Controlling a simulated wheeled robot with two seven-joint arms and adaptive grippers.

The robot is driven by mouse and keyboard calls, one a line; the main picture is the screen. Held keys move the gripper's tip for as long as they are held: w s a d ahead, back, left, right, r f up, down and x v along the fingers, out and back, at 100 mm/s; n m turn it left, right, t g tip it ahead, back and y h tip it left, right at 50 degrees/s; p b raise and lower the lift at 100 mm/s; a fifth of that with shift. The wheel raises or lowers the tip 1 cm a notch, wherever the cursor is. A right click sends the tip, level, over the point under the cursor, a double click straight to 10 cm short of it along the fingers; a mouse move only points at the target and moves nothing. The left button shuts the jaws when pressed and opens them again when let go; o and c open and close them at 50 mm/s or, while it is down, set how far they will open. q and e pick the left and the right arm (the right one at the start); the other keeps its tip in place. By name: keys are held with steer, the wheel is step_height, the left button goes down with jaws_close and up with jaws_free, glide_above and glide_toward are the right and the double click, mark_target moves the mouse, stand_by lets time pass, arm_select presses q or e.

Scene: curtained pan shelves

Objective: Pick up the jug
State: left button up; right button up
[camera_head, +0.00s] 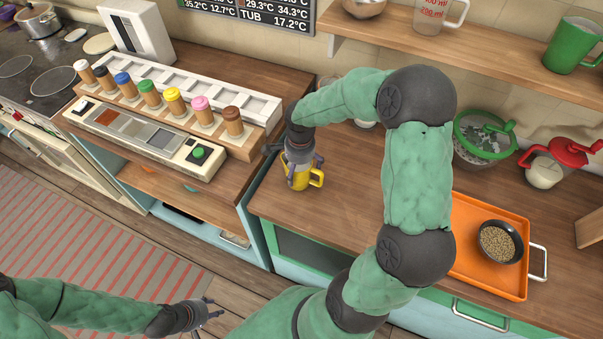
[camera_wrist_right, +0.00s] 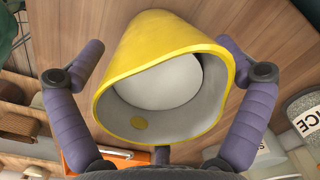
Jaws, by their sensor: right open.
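A yellow jug (camera_head: 299,182) with a side handle (camera_head: 317,178) stands on the wooden counter near its left end. My right gripper (camera_head: 301,158) is right above it, pointing down, with its fingers around the upper part. In the right wrist view the yellow jug (camera_wrist_right: 150,42) fills the middle, its wide mouth facing the camera and its pale inside showing. The fingers of my right gripper (camera_wrist_right: 165,58) are spread open on either side of it, with gaps visible. My left gripper (camera_head: 207,312) is low at the front, empty, with fingers apart, far from the jug.
An orange tray (camera_head: 478,281) with a small pan of grains (camera_head: 498,241) lies to the right. A shelf holds a green pitcher (camera_head: 573,45).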

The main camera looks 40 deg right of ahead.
steer(key=shift+f, duration=0.25)
steer(key=c, duration=1.6)
steer(key=shift+c, duration=0.2)
